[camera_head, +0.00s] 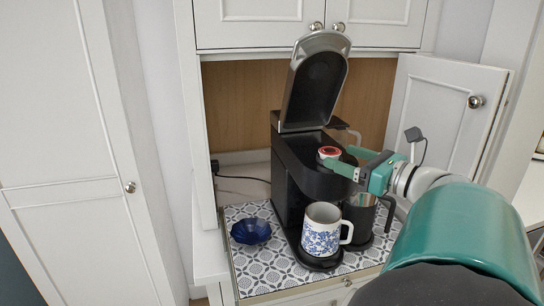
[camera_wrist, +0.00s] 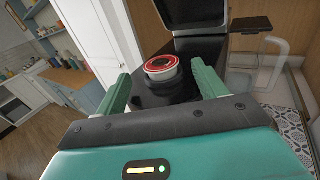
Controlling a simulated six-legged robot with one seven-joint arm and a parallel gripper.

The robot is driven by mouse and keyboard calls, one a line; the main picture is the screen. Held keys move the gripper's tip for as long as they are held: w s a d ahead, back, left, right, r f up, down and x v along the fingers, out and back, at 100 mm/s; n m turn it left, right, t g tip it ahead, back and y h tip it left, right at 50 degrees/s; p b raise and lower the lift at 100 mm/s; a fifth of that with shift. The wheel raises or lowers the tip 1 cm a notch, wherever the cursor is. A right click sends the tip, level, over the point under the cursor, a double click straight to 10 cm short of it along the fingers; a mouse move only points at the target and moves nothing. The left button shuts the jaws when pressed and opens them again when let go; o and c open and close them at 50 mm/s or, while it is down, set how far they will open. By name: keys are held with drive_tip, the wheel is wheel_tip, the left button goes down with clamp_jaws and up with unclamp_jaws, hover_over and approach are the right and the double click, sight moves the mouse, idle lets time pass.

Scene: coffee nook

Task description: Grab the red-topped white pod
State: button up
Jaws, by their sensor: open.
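The white pod with a red top (camera_head: 329,152) sits upright on the top of the black coffee machine (camera_head: 293,180), whose lid (camera_head: 316,82) stands raised. In the wrist view the pod (camera_wrist: 162,66) shows just beyond my fingertips, centred between them, over a dark round part of the machine. My gripper (camera_head: 344,161) is open and reaches in from the right, with its fingers close to the pod. Whether a finger touches the pod, I cannot tell.
A blue-and-white patterned mug (camera_head: 321,232) stands on the machine's front base. A dark carafe (camera_head: 360,213) is right of it. A dark blue bowl (camera_head: 251,231) sits on the patterned tray (camera_head: 270,268) at left. An open cabinet door (camera_head: 440,108) stands behind my arm.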

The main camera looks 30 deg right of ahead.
drive_tip(key=shift+x, duration=1.45)
drive_tip(key=c, duration=1.1)
drive_tip(key=shift+o, duration=0.2)
drive_tip(key=shift+r, duration=0.15)
